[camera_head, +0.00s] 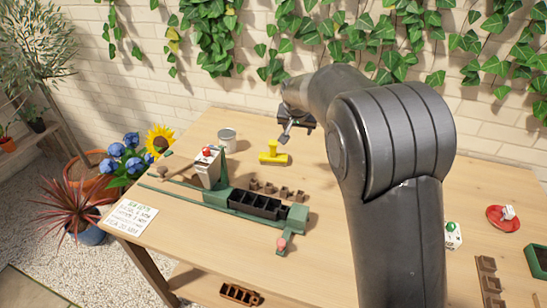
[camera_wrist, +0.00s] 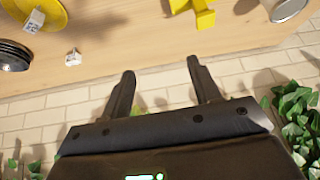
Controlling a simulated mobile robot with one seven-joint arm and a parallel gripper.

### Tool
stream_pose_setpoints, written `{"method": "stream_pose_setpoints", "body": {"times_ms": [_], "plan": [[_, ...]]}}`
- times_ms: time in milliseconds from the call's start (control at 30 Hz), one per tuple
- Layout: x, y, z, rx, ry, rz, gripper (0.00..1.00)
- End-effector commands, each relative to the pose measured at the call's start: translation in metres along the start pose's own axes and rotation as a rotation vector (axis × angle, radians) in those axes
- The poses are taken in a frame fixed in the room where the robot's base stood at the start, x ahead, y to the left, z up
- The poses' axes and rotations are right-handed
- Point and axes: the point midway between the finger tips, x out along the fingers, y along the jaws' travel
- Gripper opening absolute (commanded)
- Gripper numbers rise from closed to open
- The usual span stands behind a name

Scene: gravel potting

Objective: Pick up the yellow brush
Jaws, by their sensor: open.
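The yellow brush (camera_head: 273,154) lies on the wooden table, behind the green potting device, in the head view. It also shows at the top edge of the wrist view (camera_wrist: 203,14), partly cut off. My gripper (camera_head: 285,134) is above the table, to the right of and behind the brush in the head view. In the wrist view its two dark fingers (camera_wrist: 162,84) are spread apart with nothing between them. The brush is beyond the fingertips and apart from them.
A metal can (camera_head: 227,140) stands left of the brush. The green device (camera_head: 285,222) with a black tray and several brown pots is in front. A yellow disc (camera_wrist: 30,18) and a small white block (camera_wrist: 73,58) show in the wrist view. The ivy-covered brick wall (camera_head: 480,120) is behind the table.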

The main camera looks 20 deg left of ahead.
Motion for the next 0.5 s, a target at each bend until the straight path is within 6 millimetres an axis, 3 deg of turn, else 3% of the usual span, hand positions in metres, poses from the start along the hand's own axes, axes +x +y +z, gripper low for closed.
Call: {"method": "stream_pose_setpoints", "body": {"times_ms": [33, 200, 333, 500], "plan": [[0.018, -0.021, 0.002, -0.019, 0.004, 0.0, 0.56], [0.057, -0.07, 0.007, -0.053, 0.023, -0.005, 0.56], [0.071, -0.089, 0.011, -0.066, 0.032, -0.007, 0.56], [0.087, -0.095, 0.012, -0.069, 0.034, -0.007, 0.56]]}}
